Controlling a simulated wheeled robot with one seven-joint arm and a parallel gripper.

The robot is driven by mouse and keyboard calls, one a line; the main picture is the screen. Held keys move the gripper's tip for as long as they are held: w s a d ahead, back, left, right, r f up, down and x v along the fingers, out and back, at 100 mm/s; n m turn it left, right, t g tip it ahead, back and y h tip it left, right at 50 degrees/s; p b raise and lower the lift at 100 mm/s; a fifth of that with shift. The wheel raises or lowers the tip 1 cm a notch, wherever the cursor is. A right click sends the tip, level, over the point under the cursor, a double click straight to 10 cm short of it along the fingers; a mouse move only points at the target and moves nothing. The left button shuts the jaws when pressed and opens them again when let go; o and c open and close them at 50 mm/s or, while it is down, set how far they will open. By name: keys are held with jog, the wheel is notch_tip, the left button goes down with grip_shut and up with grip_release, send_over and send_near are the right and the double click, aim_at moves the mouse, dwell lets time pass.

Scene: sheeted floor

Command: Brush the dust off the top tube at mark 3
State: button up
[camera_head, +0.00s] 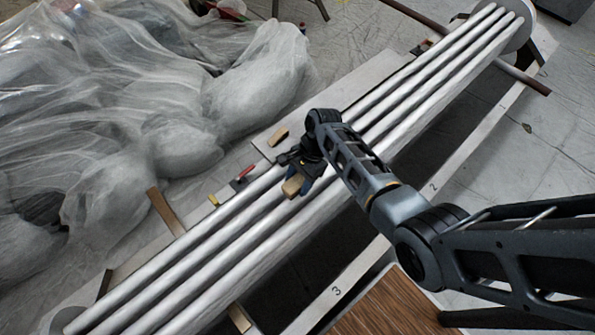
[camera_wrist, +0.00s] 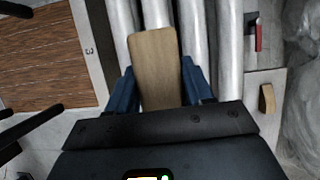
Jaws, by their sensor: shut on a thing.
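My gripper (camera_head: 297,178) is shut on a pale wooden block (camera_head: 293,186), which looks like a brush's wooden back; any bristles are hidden. The wrist view shows the block (camera_wrist: 155,65) between my blue fingers (camera_wrist: 160,90). Several long grey-white tubes (camera_head: 190,283) run side by side diagonally, and the block is over them; contact cannot be told. The tubes (camera_wrist: 195,30) also pass behind the block in the wrist view. Mark 3 (camera_head: 336,291) is on the pale board beside the tubes; it also shows in the wrist view (camera_wrist: 89,50). I cannot make out dust.
A red-handled tool (camera_head: 245,172) and a small wooden block (camera_head: 279,136) lie on the board left of the tubes. Clear plastic sheeting (camera_head: 130,110) is heaped at left. A brown wooden top (camera_head: 390,308) stands at the bottom right. Mark 2 (camera_head: 433,188) is further up the board.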

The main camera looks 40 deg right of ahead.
jog(key=shift+r+p, duration=1.15)
jog(key=shift+r, duration=0.35)
